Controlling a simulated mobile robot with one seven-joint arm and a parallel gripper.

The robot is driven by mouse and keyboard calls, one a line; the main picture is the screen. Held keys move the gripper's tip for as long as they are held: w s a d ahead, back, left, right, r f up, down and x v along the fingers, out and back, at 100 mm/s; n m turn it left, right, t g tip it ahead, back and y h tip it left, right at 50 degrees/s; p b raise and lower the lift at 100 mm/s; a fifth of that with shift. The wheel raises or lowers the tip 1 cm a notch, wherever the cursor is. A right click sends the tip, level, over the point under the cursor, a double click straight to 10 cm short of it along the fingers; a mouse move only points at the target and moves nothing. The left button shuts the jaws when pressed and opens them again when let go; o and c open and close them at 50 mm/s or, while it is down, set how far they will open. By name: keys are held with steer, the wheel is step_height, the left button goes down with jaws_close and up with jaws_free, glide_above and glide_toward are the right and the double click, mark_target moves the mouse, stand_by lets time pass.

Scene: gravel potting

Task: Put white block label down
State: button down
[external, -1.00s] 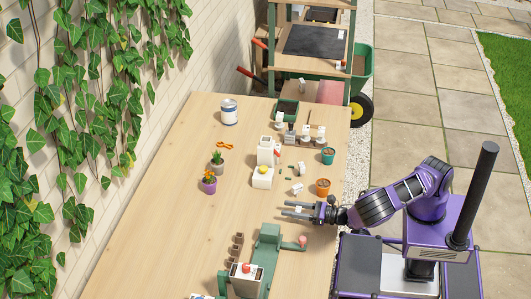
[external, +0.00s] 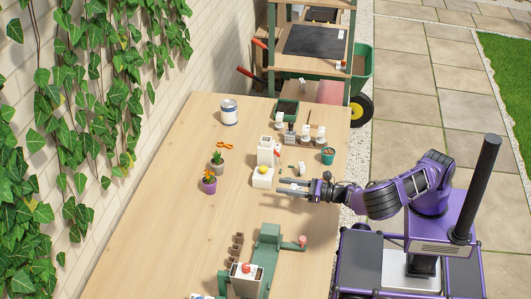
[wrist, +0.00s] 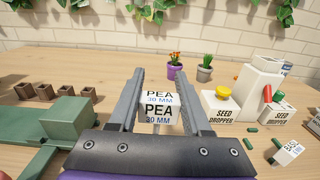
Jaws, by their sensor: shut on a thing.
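My gripper (external: 293,186) reaches out over the table and is shut on a white block label; its fingers also show in the wrist view (wrist: 160,80). The white block label (wrist: 158,113) stands between the fingers, its printed face reading "PEA 30 MM" towards the wrist camera. I cannot tell whether its lower end touches the table. Another small white printed block (wrist: 288,151) lies tilted on the table to the right in the wrist view.
The white seed dropper (wrist: 224,106) with a yellow knob stands right of my fingers. A purple pot (wrist: 174,71) and grey pot (wrist: 204,73) stand beyond. A green press (external: 268,245) and brown small pots (wrist: 60,92) are left in the wrist view. Bare table lies ahead.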

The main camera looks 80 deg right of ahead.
steer(key=w+d+f, duration=0.1)
steer(key=d+f, duration=0.1)
steer(key=shift+w+d+f, duration=0.25)
steer(key=shift+w+f, duration=0.1)
steer(key=shift+w, duration=0.05)
steer(key=s+d+r+m+g+h+p, duration=0.1)
steer(key=d+r+m+g+h, duration=0.2)
steer(key=d, duration=0.7)
steer(key=s+d+r+m+h+p, duration=0.1)
steer(key=d+r+m+h, duration=0.3)
steer(key=d, duration=0.6)
steer(key=d+m+g+h+p, duration=0.15)
steer(key=d+h, duration=0.35)
steer(key=d, duration=0.5)
steer(key=shift+g, duration=0.45)
steer(key=shift+s+d+f+b, duration=0.1)
steer(key=shift+s+d+f, duration=0.05)
steer(key=shift+f, duration=1.4)
steer(key=shift+s+d+f+b, duration=0.1)
steer(key=shift+f+b, duration=0.05)
steer(key=shift+f, duration=1.45)
steer(key=shift+s+d+f+b, duration=0.1)
steer(key=shift+s+d+f, duration=0.05)
steer(key=shift+f, duration=1.4)
